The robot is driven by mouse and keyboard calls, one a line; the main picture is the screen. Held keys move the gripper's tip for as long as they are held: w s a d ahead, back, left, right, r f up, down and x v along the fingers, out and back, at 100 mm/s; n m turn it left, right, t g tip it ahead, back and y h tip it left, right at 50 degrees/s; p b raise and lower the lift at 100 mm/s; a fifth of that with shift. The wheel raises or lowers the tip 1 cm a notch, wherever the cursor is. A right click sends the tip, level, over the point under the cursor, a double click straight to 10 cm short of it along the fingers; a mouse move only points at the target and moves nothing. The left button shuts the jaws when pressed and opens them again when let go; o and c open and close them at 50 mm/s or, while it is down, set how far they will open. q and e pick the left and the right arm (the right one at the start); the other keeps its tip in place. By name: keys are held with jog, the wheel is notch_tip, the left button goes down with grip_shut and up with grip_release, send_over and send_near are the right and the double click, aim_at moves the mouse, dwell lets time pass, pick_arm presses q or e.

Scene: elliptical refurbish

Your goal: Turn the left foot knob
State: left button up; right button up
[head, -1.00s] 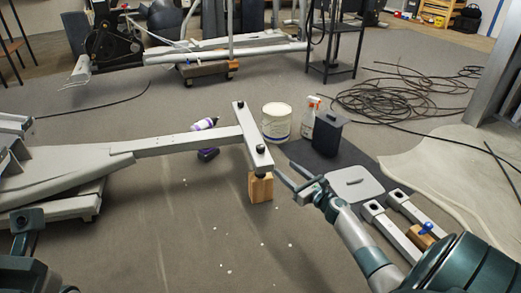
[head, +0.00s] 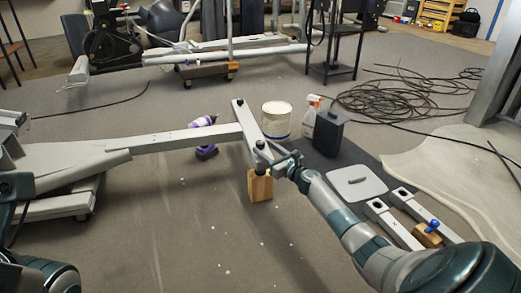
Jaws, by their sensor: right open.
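The white crossbar (head: 245,122) of the elliptical's frame runs from far to near at the end of a long grey beam (head: 170,140). A small black knob (head: 260,144) sits at its near end, and another dark knob (head: 239,102) sits at its far end. A wooden block (head: 260,187) stands under the near end. My right gripper (head: 270,160) is open at the near end of the bar, its fingers close by the near knob. I cannot tell whether they touch it or surround it. My left gripper is out of view; only dark arm parts show at lower left.
A light plate (head: 357,184) and grey tubes (head: 393,225) lie at right. The floor in front is mostly clear.

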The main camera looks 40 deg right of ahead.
aim_at(263, 147)
jog(key=shift+w+d+b, duration=0.1)
jog(key=shift+w+b, duration=0.75)
jog(key=shift+w, duration=1.1)
jog(key=c, duration=1.1)
